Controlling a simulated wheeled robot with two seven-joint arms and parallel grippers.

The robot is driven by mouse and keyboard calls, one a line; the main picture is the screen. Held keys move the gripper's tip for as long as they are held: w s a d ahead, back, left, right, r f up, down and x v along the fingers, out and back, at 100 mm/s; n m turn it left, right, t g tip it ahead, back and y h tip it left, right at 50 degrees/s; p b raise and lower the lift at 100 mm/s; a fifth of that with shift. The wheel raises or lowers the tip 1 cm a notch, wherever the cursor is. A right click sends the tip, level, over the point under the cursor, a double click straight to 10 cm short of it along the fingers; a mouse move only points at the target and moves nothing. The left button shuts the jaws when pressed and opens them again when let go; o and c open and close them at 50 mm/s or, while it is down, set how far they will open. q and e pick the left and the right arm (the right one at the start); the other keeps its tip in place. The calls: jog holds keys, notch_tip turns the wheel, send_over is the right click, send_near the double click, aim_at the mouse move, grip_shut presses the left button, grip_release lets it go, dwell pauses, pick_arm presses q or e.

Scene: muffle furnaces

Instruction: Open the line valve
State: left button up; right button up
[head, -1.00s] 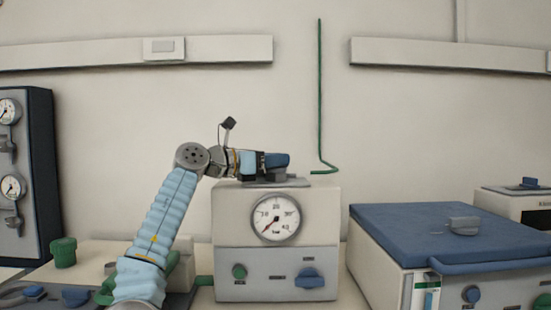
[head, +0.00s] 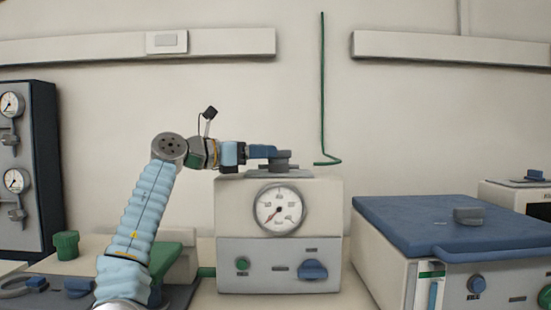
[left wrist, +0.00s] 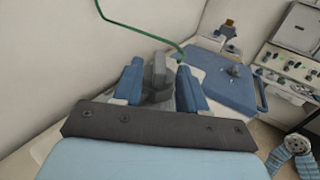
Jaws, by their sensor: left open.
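The line valve appears to be the grey handle (head: 283,156) on top of the gauge box (head: 230,203), near the lower end of a green pipe (head: 322,90). My left gripper (head: 265,152) reaches in from the left at handle height, just above the box top, with its blue fingers level. In the left wrist view, the grey handle (left wrist: 159,72) stands between the two open blue fingers of the left gripper (left wrist: 160,86), with a gap visible on each side. The handle's far side is hidden. My right gripper is not in view.
The box front has a round gauge (head: 279,209), a green knob (head: 242,263) and a blue knob (head: 313,269). A furnace with a blue lid (head: 400,218) stands to the right. A dark gauge panel (head: 45,150) stands at the left.

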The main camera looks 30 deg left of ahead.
pick_arm(q)
jog(key=b+v, duration=0.1)
jog(key=v, duration=0.7)
jog(key=shift+s+a, duration=0.15)
jog(key=shift+s, duration=0.2)
jog(key=shift+w+r, duration=0.1)
